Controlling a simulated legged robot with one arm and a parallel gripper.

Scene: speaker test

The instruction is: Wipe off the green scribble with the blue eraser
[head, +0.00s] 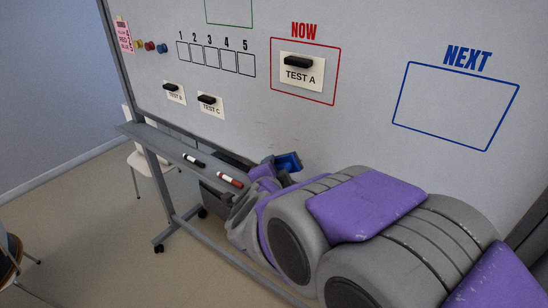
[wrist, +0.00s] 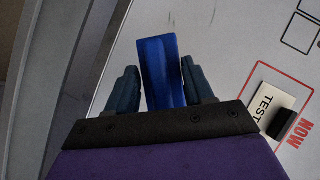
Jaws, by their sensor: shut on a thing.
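The blue eraser (head: 289,161) is held in my gripper (head: 278,172), in front of the lower part of the whiteboard (head: 350,130). In the wrist view the eraser (wrist: 160,70) stands between the two dark fingers of my gripper (wrist: 161,84), which is shut on it. I cannot tell whether the eraser touches the board. No green scribble shows in either view. A green outline (head: 229,24) is cut off at the top of the head view. Faint dark marks show on the board near the eraser in the wrist view.
The tray (head: 165,142) under the board holds a black marker (head: 194,161) and a red marker (head: 230,180). Cards with black clips, TEST A (head: 302,76), TEST B (head: 174,97) and TEST C (head: 210,107), hang on the board. Colored magnets (head: 150,46) sit at upper left. The NEXT box (head: 455,105) is empty.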

